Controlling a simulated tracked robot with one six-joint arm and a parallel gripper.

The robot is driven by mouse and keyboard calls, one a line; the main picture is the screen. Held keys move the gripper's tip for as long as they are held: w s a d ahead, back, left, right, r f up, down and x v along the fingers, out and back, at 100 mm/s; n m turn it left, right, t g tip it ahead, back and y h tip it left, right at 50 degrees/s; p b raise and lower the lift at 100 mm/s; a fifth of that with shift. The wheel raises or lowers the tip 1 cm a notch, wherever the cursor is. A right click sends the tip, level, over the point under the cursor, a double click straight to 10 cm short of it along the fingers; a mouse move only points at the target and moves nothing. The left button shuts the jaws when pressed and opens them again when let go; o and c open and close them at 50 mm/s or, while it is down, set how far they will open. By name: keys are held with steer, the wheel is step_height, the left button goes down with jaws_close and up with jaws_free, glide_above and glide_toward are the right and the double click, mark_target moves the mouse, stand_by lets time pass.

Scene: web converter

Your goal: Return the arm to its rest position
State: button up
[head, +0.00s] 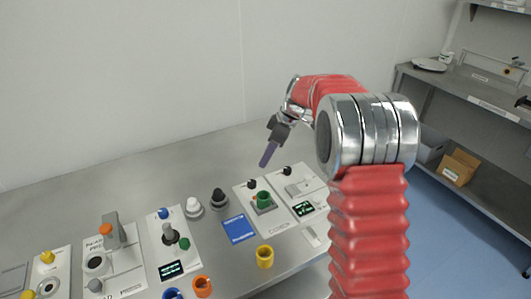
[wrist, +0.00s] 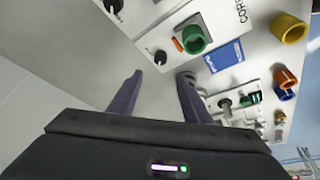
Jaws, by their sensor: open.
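My gripper (head: 268,153) is raised above the grey table (head: 135,158) in the head view, left of my red arm. Its fingers point down and to the left. In the wrist view the two dark fingers of my gripper (wrist: 158,92) stand apart with nothing between them. The green ring also shows in the wrist view (wrist: 195,39).
Several panels with knobs line the table. A blue card (head: 239,229), a yellow ring (head: 265,256) and an orange ring (head: 202,286) are near the front. A steel shelf (head: 480,128) with a cardboard box (head: 459,168) stands right. The table's back left is clear.

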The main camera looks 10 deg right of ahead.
steer(key=s+d+f+m+g+h, duration=0.1)
steer(key=s+f+m, duration=0.2)
steer(key=s+m, duration=0.45)
steer(key=s+a+r+m+t+h, duration=0.1)
steer(key=s+r, duration=0.3)
steer(key=s, duration=0.6)
steer(key=s+a+r+m+t+h, duration=0.1)
steer(key=s+r, duration=0.3)
steer(key=s, duration=0.7)
steer(key=s+a+r+m+t, duration=0.1)
steer(key=s+r, duration=0.3)
steer(key=s, duration=0.6)
steer(key=shift+s+a+r+m+t+h, duration=0.2)
steer(key=shift+a+r+m+t+h, duration=0.15)
steer(key=shift+m+t, duration=0.45)
